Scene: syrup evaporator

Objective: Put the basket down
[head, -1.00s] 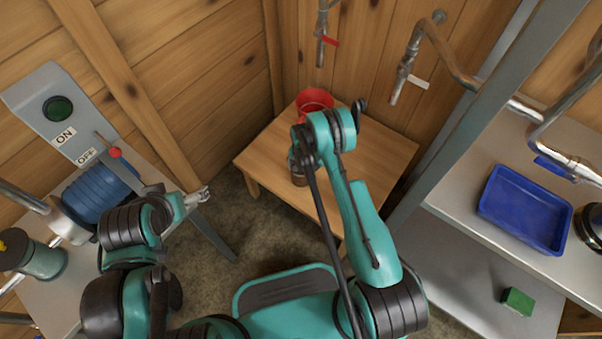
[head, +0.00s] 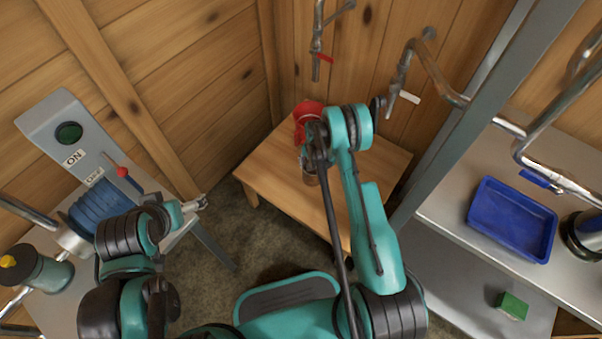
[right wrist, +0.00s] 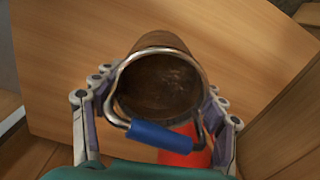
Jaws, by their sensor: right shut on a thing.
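The basket (right wrist: 160,88) is a round brown vessel with a shiny metal rim and a blue grip on its wire handle. In the right wrist view it sits between the two fingers of my right gripper (right wrist: 156,112), which is shut on it. In the head view the basket (head: 310,172) shows partly below my right gripper (head: 313,150), over the small wooden table (head: 270,172). I cannot tell whether its base touches the tabletop. My left gripper (head: 202,203) is empty, away to the left of the table; its jaw opening is unclear.
A red container (head: 306,112) stands at the table's back corner, close behind my right gripper. Pipes with taps (head: 402,85) hang from the wall above. A metal shelf (head: 440,215) with a blue tray (head: 512,222) is to the right. The table's front left is clear.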

